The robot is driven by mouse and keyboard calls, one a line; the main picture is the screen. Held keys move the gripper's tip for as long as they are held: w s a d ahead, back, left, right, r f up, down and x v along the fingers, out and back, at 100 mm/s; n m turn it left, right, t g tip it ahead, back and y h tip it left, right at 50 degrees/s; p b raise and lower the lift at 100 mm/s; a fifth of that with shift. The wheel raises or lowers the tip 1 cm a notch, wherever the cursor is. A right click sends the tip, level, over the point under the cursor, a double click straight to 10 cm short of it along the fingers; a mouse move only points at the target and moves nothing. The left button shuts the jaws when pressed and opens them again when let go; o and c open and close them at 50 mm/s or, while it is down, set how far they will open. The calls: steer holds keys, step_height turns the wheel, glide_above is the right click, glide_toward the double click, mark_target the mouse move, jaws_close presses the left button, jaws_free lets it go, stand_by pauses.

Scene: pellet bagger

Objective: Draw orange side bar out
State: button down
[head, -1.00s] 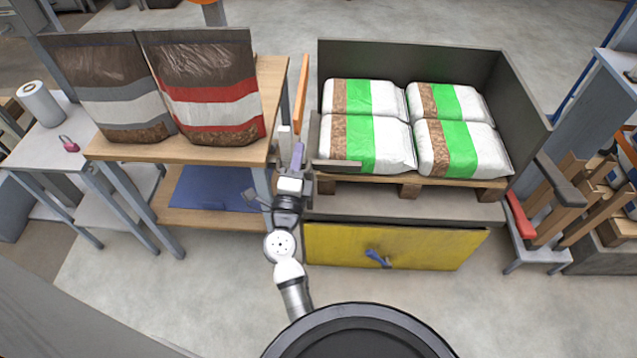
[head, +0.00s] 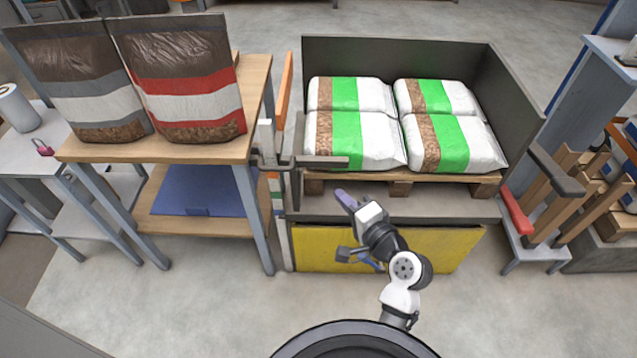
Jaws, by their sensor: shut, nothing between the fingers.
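The orange side bar (head: 284,90) is a long, narrow strip along the left side of the dark-walled pallet bin (head: 400,50), in the gap beside the wooden table. Its near end lies close to a pale upright post. A grey crossbar (head: 325,161) reaches over the bin's front left corner, nearer to me than the orange bar. My gripper (head: 345,199) is shut and empty, in front of the bin's lower front edge. It is to the right of the orange bar, well apart from it and closer to me.
White and green bags (head: 360,140) lie on a wooden pallet in the bin. A yellow panel (head: 320,245) is below, its blue handle partly hidden by my arm. The wooden table (head: 130,150) with two brown bags stands left. A rack with a red handle (head: 516,212) stands right.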

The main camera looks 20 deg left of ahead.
mark_target(281, 169)
steer(key=s+a+p+x, duration=0.2)
steer(key=x, duration=1)
steer(key=shift+a+f, duration=0.15)
steer(key=shift+f, duration=0.05)
steer(key=a, duration=0.2)
steer(key=s+a+p, duration=0.1)
steer(key=a, duration=0.1)
steer(key=shift+r+p, duration=0.15)
steer(key=shift+p, duration=0.15)
steer(key=shift+s+a, duration=0.15)
steer(key=shift+a, duration=0.1)
steer(key=shift+d, duration=0.1)
